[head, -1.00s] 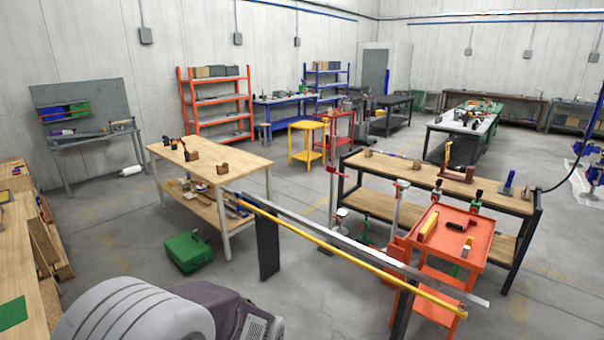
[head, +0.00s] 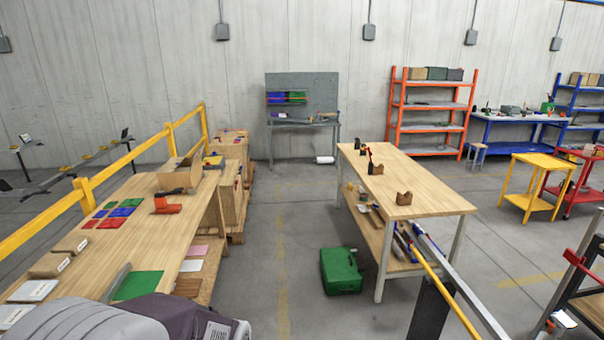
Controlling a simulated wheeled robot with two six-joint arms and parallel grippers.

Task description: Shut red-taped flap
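An open cardboard box (head: 176,181) stands on the long wooden bench at the left, with flaps standing up. It is small in view, and I cannot make out red tape on any flap. A red-orange tool with a dark part (head: 167,205) lies on the bench just in front of the box. Neither of my grippers is in view; only a grey and dark part of my own body shows at the bottom.
The long wooden bench (head: 140,235) also holds coloured cards (head: 118,213) and small boxes (head: 50,265). A yellow rail (head: 100,187) runs behind it. A wooden table (head: 415,180) stands right, with a green case (head: 341,271) on the floor beside it. Clear floor lies between bench and table.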

